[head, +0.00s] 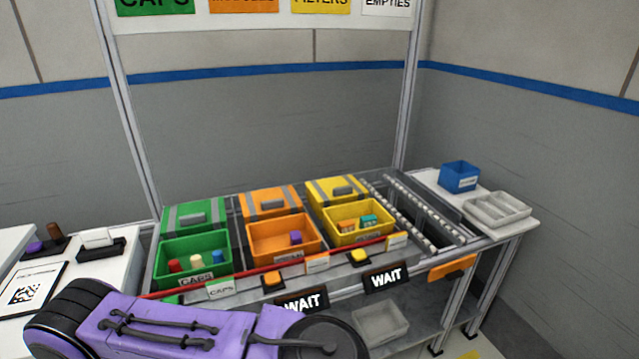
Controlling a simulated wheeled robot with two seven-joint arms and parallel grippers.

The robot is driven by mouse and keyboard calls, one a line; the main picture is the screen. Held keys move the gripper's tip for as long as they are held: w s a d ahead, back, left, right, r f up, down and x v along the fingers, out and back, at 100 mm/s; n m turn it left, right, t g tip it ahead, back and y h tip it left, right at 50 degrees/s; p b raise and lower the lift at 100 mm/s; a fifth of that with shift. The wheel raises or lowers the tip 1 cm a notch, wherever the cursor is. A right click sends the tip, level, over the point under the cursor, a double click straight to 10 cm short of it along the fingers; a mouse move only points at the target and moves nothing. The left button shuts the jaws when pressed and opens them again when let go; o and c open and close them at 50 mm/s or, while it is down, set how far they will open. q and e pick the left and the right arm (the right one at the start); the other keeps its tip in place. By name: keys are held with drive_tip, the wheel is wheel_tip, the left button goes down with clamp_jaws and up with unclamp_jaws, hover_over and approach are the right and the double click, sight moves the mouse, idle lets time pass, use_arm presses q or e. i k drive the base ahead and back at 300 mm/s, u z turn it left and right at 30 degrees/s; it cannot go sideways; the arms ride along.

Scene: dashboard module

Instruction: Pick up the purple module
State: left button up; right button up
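A small purple module (296,237) lies in the orange bin (265,247), toward the bin's right side. It looks like a small block, and its lower part is hard to make out. Another small purple piece (35,247) is in a dark holder on the white table at the far left; I cannot tell if it is a module. My purple left arm crosses the bottom of the head view, in front of the rack. Neither gripper is visible.
A green bin (168,279) with several caps stands left of the orange bin, and a yellow bin (338,234) stands right of it. A red rail (225,276) runs along the rack front. A blue box (459,177) and grey tray (497,209) are at right.

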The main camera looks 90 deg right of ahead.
sight(296, 238)
drive_tip(key=z, duration=2.65)
